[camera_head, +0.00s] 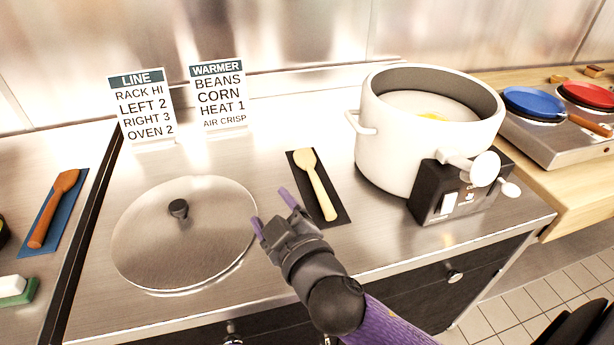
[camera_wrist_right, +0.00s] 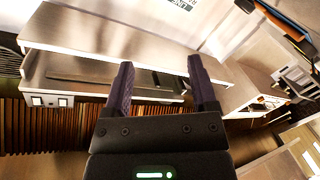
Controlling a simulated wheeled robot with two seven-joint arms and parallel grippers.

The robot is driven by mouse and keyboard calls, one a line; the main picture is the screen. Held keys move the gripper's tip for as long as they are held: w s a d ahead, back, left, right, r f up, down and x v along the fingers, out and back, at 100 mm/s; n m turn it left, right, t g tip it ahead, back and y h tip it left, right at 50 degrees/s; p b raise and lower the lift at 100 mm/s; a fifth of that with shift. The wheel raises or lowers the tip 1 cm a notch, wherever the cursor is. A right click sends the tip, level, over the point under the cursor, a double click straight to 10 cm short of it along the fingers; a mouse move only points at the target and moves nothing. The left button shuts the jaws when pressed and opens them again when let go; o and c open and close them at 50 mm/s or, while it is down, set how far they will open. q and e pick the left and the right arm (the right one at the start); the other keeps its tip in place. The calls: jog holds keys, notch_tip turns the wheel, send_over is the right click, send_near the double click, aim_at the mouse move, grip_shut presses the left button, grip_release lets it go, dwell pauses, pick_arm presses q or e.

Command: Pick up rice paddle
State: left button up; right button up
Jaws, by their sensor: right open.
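The rice paddle (camera_head: 317,186) is pale cream with a rounded head and a long handle. It lies on a dark mat (camera_head: 338,207) on the steel counter, between the glass lid and the white pot, its head toward the back. My right gripper (camera_head: 270,208) is open and empty, above the counter to the left of the paddle's handle and apart from it. In the right wrist view my gripper's two fingers (camera_wrist_right: 160,85) stand apart with nothing between them. I cannot make out the paddle in that view. My left gripper is not in view.
A round glass lid (camera_head: 200,245) with a dark knob lies left of my gripper. A large white pot (camera_head: 390,140) with a black control box (camera_head: 432,195) stands to the right. Two signs (camera_head: 145,110) stand behind.

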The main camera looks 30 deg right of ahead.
jog(key=w+a+r+n+t+y, duration=0.2)
jog(key=a+r+n+y, duration=0.45)
jog(key=n+y, duration=0.25)
jog(key=n+g+h, duration=1)
jog(key=n+g, duration=0.5)
jog(key=n, duration=0.2)
send_near(324, 197)
jog(key=shift+s+d+f, duration=0.2)
jog(key=shift+d+f, duration=0.05)
jog(key=shift+f, duration=0.05)
jog(key=b+x, duration=0.1)
jog(key=x, duration=0.2)
jog(key=b+x, duration=0.1)
jog(key=x, duration=0.2)
jog(key=b+x, duration=0.1)
jog(key=x, duration=0.2)
jog(key=shift+w+a, duration=0.2)
jog(key=shift+w, duration=0.15)
jog(key=shift+r, duration=0.1)
